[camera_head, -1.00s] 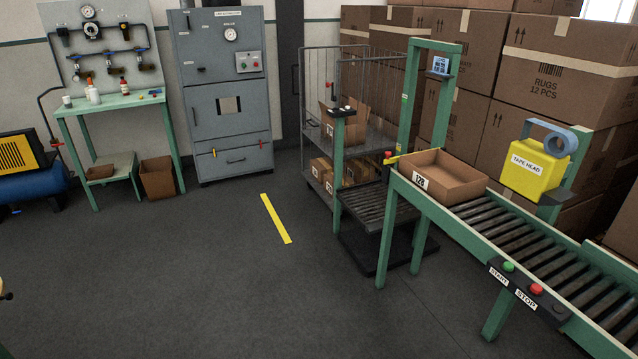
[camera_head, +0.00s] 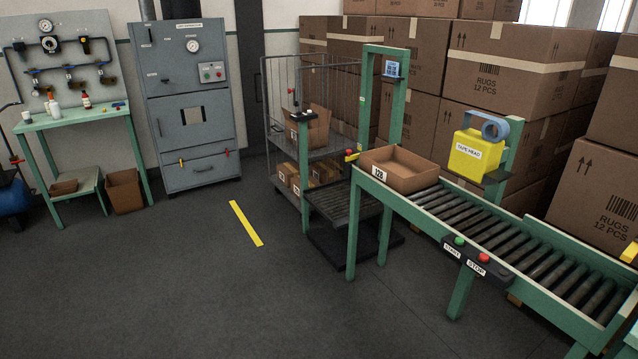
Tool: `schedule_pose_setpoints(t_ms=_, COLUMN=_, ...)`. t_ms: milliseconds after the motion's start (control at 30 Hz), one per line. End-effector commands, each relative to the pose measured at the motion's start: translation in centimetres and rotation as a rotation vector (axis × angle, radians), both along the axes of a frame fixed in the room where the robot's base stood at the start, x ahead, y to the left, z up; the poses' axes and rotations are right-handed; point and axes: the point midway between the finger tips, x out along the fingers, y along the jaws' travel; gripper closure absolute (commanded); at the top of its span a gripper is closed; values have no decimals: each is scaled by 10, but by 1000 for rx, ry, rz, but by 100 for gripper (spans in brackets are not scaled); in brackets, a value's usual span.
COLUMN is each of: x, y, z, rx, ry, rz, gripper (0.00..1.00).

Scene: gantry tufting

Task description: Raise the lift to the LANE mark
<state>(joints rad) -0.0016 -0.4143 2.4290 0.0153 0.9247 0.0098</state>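A taller green frame (camera_head: 394,115) behind carries a small blue display (camera_head: 391,68), too small to read. I cannot make out a LANE mark. My gripper is not in view.
An open carton marked 128 (camera_head: 398,174) sits on the roller conveyor (camera_head: 480,220), by a yellow tape head (camera_head: 477,155). START and STOP buttons (camera_head: 469,252) are on its near side. A wire cage cart (camera_head: 283,140) stands behind the lift. The floor (camera_head: 200,290) in front is clear.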

Motion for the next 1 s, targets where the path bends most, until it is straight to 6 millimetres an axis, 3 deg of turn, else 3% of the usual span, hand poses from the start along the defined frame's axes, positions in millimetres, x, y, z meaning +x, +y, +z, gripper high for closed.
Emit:
schedule_pose_setpoints(t_ms=300, x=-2, y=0, z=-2, rx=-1, ry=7, rz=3, gripper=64)
schedule_pose_setpoints(t_ms=733, x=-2, y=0, z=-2, rx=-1, ry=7, rz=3, gripper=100)
schedule_pose_setpoints(t_ms=1000, x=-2, y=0, z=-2, rx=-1, ry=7, rz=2, gripper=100)
